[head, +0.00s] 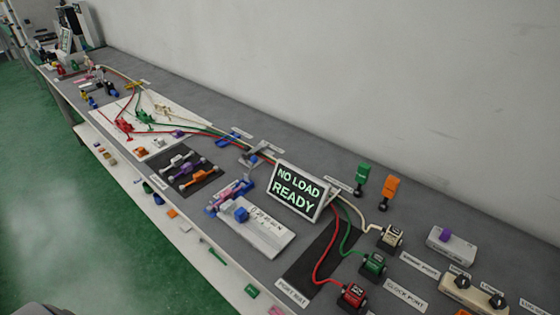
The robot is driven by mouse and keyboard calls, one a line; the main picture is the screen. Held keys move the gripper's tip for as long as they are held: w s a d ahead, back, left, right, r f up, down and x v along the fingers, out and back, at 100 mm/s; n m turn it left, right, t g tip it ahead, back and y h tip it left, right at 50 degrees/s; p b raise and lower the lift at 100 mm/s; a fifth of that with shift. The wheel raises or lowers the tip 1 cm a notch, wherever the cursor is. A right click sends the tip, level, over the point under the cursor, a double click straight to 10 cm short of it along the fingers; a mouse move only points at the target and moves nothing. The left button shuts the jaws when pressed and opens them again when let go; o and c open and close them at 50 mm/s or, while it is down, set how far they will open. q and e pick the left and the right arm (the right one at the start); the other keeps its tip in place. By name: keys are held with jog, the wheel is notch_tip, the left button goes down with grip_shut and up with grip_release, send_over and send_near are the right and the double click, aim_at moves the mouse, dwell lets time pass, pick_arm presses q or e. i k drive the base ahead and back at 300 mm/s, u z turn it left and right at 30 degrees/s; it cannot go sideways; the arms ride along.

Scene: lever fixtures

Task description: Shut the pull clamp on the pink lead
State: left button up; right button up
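No lead that is clearly pink can be made out. A red lead (319,262), a green lead (345,240) and a cream lead (355,210) run from port blocks behind the sign to the left. At a white board (180,125) are a red clamp-like piece (123,126), a green one (145,117) and a cream one (162,110). Small pinkish and red items (90,70) at the far left end are too small to identify. Whether any clamp is open or shut cannot be told. Neither gripper is in view.
The grey bench (235,170) runs along a wall. A sign (298,190) reads "NO LOAD READY". A dark mat (187,174) holds white, purple and orange levers. Green and orange upright handles (388,190) stand at the back right. A lower white ledge (125,180) carries small loose pieces.

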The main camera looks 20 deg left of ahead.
aim_at(253, 159)
jog(key=z, duration=2.95)
jog(key=k, duration=1.3)
jog(key=u, duration=2.25)
